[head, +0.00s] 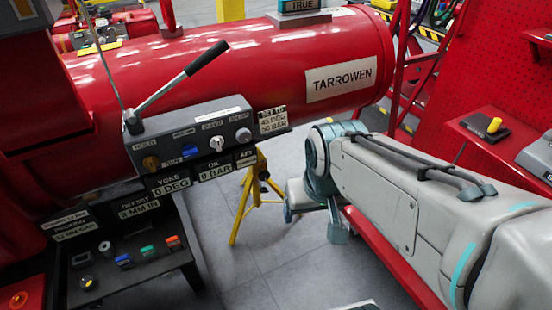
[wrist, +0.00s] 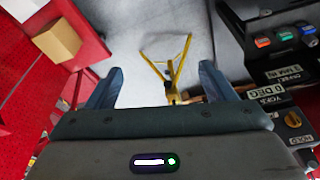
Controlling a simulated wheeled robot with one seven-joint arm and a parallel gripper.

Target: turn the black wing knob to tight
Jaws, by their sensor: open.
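In the head view, the end of my arm hangs right of the yellow stand, well apart from the table and the control panel (head: 205,140).
The panel carries several coloured knobs and a long lever (head: 180,80), below the red tank (head: 230,65). A yellow stand (head: 245,195) stands between table and arm; the wrist view also shows it (wrist: 170,70). A cardboard box (wrist: 57,41) lies on red at the left.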

